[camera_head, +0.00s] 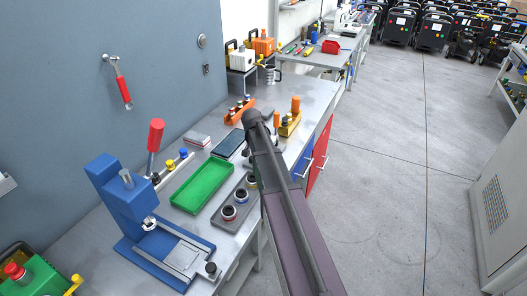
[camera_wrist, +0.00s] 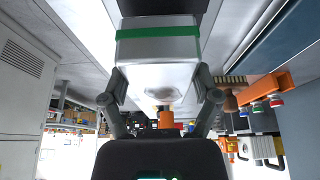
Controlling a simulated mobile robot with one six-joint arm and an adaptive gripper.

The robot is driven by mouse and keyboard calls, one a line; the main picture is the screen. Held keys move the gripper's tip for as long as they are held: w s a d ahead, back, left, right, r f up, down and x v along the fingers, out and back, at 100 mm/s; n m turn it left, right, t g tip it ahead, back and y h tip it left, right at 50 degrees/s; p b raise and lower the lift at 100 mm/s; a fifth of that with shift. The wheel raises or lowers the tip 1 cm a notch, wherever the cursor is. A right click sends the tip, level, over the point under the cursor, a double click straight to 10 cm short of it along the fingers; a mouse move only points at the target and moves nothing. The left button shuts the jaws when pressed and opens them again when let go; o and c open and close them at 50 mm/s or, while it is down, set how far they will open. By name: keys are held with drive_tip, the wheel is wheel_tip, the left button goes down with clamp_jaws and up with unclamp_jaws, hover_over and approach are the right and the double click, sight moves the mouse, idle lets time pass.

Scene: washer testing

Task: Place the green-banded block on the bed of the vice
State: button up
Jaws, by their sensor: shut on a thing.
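My gripper (camera_wrist: 161,84) is shut on a pale grey block (camera_wrist: 158,65) with a green band, one finger on each side of it. The block fills the upper middle of the wrist view, its band near the top edge. In the head view my arm covers the gripper and the block. The vice (camera_head: 183,257) is at the lower left of the head view, at the foot of a blue press (camera_head: 118,195) with a red-knobbed lever. Its flat grey bed looks empty. My arm is to the right of the vice, well apart from it.
A green tray (camera_head: 203,184) and a dark holder (camera_head: 229,214) with several ringed parts lie between the press and my arm. An orange rack (camera_head: 238,112) and a dark flat panel (camera_head: 229,143) lie farther back. The floor (camera_head: 385,180) to the right is clear.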

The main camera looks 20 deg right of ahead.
drive_tip(key=shift+w+d, duration=0.15)
drive_tip(key=shift+w, duration=0.1)
drive_tip(key=shift+w, duration=0.1)
drive_tip(key=shift+w+d, duration=0.2)
drive_tip(key=shift+w+d+f+b, duration=0.15)
drive_tip(key=shift+w+f+b, duration=0.1)
drive_tip(key=shift+f+b, duration=1.6)
drive_tip(key=shift+f, duration=0.15)
drive_tip(key=o, duration=1.1)
drive_tip(key=shift+o, duration=0.2)
drive_tip(key=shift+r, duration=0.25)
